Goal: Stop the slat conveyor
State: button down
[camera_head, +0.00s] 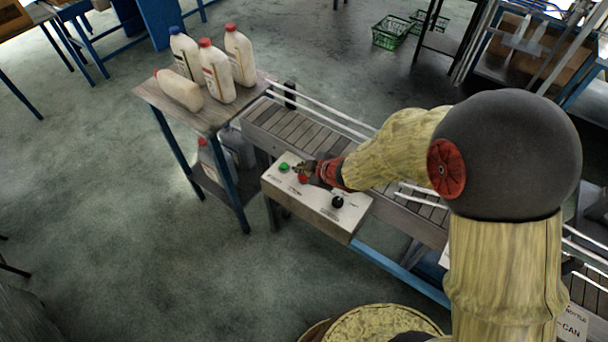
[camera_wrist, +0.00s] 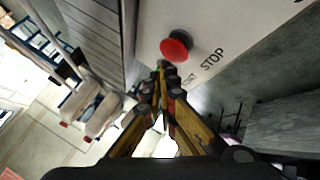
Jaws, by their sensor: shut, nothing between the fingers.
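The slat conveyor (camera_head: 300,128) runs from the small table down to the lower right, partly hidden behind my arm. A white control box (camera_head: 320,208) is mounted on its near side. On the box are a green button (camera_head: 284,167), a red button (camera_head: 303,179) and a black knob (camera_head: 338,202). In the wrist view the red button (camera_wrist: 176,46) stands beside the printed word STOP (camera_wrist: 212,60). My gripper (camera_wrist: 163,68) is shut and empty, its fingertips close to the red button. I cannot tell whether they touch the box. The green button is not visible in the wrist view.
A small table (camera_head: 212,118) at the conveyor's far end holds several white bottles, one lying down. More containers stand on its lower shelf. Metal guide rails run along the conveyor. Green baskets (camera_head: 391,32) lie on the floor behind. The floor at the left is open.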

aim_at(302, 177)
jog(key=shift+f, duration=0.1)
jog(key=shift+f+b, duration=0.3)
jog(key=shift+f+b, duration=0.4)
jog(key=shift+f, duration=0.15)
dwell(1.0)
jog(key=shift+r, duration=0.1)
jog(key=shift+r+p, duration=0.9)
jog(key=shift+p, duration=0.05)
notch_tip(302, 177, up, 5)
jog(key=p, duration=0.5)
dwell(0.8)
